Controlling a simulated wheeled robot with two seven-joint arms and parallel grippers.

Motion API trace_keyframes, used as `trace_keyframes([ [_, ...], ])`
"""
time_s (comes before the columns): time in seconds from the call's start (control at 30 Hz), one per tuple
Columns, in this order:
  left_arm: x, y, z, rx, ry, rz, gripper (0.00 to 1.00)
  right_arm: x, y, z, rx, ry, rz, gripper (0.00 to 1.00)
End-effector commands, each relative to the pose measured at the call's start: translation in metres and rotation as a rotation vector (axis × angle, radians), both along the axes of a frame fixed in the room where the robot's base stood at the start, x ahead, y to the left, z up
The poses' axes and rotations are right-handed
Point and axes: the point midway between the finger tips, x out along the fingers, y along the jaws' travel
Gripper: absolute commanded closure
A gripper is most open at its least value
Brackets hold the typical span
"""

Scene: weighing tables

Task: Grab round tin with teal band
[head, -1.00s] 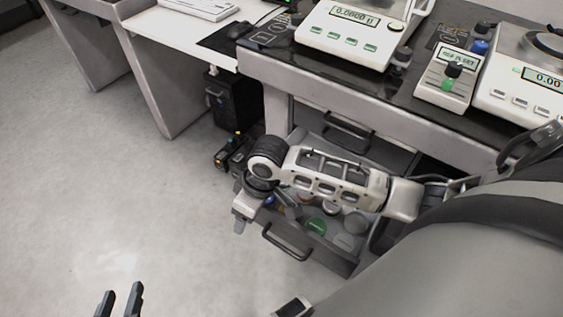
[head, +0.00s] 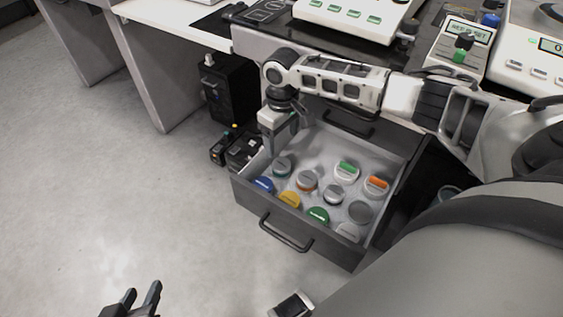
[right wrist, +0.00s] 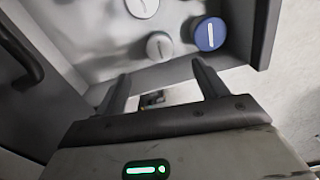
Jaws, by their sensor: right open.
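The round tin with a teal band (head: 282,166) stands in the open drawer, near its back left corner, with a grey lid. The tin in the right wrist view (right wrist: 159,46) beside the blue one is likely the same, though its band is hard to make out there. My right gripper (head: 274,150) is open and empty, above the drawer's left side and close to that tin. In the right wrist view its fingertips (right wrist: 160,72) are apart, with the tin beyond them. My left gripper (head: 143,290) is at the bottom edge, fingers apart, empty.
The drawer (head: 262,210) also holds several other round tins, including a blue one (head: 263,184), a yellow one (head: 289,200) and a green one (head: 318,215). Its walls surround them. A bench with scales (head: 345,20) stands above. Floor at left is clear.

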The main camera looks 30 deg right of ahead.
Motion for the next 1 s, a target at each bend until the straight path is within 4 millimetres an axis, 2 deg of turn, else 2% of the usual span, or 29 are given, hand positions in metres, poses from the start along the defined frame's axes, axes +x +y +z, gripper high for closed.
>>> trace_keyframes([
  [0.03,0.002,-0.003,-0.018,-0.001,0.018,-0.010,0.64,0.000,0.000,-0.012,-0.001,0.000,0.000,0.28],
  [0.07,0.002,-0.004,-0.023,-0.003,0.019,-0.015,0.64,0.000,0.000,-0.016,-0.001,0.000,0.000,0.28],
  [0.23,0.008,-0.014,-0.022,-0.048,-0.078,-0.032,0.64,0.000,0.000,-0.043,-0.001,0.001,0.000,0.28],
  [0.5,0.010,-0.023,0.007,-0.116,-0.231,-0.043,0.64,0.000,0.000,-0.060,0.000,0.000,0.000,0.28],
  [0.73,0.011,-0.027,0.011,-0.170,-0.269,-0.040,0.64,0.001,0.000,-0.071,0.000,-0.001,0.001,0.28],
  [1.0,0.014,-0.040,0.024,-0.408,-0.337,-0.025,0.64,0.003,0.000,-0.099,-0.001,-0.001,0.001,0.28],
])
